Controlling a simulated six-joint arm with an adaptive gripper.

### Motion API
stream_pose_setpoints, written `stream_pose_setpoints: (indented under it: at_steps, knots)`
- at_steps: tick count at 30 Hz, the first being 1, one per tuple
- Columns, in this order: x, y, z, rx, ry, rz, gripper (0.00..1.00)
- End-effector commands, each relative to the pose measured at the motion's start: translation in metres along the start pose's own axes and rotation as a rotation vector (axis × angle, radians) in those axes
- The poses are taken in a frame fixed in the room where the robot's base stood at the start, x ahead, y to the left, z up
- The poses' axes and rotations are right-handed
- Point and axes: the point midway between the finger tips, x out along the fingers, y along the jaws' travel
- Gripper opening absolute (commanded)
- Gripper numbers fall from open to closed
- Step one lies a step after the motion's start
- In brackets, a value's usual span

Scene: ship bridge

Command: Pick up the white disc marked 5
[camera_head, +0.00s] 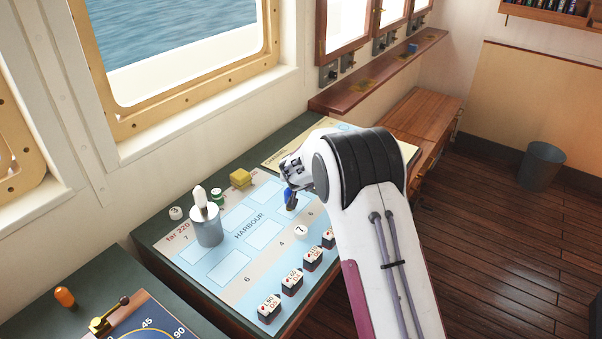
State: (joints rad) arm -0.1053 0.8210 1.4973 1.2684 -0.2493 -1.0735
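A small white disc (175,213) with a dark mark lies at the left edge of the chart board (237,277); its mark looks like a 3 or a 5, too small to be sure. Another white disc (301,231) lies right of the board's middle, with a mark that looks like a 7. My gripper (289,186) is over the board, right of the word HARBOUR and apart from both discs. A small blue thing (289,196) shows just below it; I cannot tell whether they touch. My arm hides part of the board, and the fingers are too small to read.
A brass lever (104,323) is at lower left.

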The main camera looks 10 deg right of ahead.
Motion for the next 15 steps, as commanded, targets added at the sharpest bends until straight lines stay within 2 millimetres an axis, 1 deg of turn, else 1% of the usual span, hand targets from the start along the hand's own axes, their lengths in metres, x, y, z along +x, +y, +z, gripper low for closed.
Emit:
stream_pose_setpoints:
  at_steps: [7,8,9,11,12,15]
  knots:
    - [-0.0002,0.0000,-0.0001,0.000,0.000,0.000,0.43]
    - [-0.0002,0.0000,-0.0002,0.000,0.000,0.000,0.35]
    - [-0.0002,0.0000,-0.0001,0.000,0.000,0.000,0.25]
    - [-0.0002,0.0000,-0.0002,0.000,0.000,0.000,0.09]
    - [-0.0002,0.0000,-0.0002,0.000,0.000,0.000,0.06]
    - [-0.0003,0.0000,-0.0003,0.000,0.000,0.000,0.06]
